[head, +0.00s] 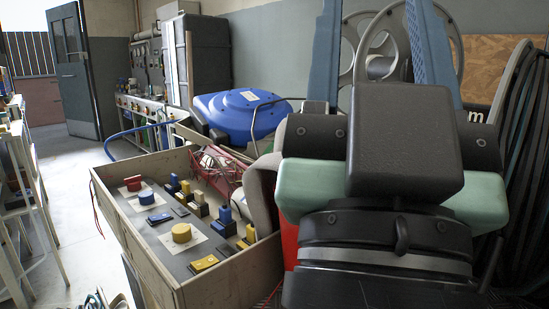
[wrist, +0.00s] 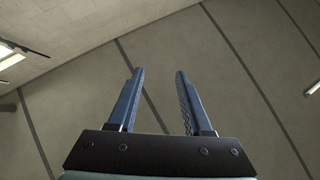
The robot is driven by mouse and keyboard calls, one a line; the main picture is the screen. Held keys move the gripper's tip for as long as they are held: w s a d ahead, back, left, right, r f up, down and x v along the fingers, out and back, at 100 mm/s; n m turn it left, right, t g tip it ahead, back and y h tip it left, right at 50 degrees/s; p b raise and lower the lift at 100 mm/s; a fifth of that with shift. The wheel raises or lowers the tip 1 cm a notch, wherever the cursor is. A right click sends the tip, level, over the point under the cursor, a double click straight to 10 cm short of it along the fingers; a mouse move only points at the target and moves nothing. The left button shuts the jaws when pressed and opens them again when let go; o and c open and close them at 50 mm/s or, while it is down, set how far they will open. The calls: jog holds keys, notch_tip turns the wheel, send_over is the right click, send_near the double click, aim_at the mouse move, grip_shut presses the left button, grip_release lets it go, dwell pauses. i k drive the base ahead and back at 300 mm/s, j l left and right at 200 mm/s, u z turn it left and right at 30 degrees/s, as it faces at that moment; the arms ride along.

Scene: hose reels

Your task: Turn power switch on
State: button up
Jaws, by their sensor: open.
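An open wooden box (head: 245,289) stands at the lower middle of the head view. I cannot tell which part, if any, is the power switch. My gripper (wrist: 160,78) is open and empty, its two blue fingers apart and pointing up at the ceiling in the wrist view. In the head view it is raised at the right, away from the box, with its fingertips out of frame.
A blue hose reel (head: 240,115) sits behind the box, with a red wire frame (head: 217,168) at the box's back edge. A white rack (head: 25,190) stands at the left. Bare floor (head: 80,220) lies between rack and box. Dark hoses (head: 525,160) hang at the right.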

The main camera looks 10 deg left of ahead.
aim_at(133, 184)
jog(key=i+j+z, duration=0.1)
jog(key=j, duration=0.65)
jog(key=i+j+z, duration=0.15)
jog(key=j, duration=0.65)
jog(key=i+j+z, duration=0.1)
jog(key=j, duration=0.65)
jog(key=i+j, duration=0.1)
jog(key=j, duration=1.35)
jog(key=i, duration=0.05)
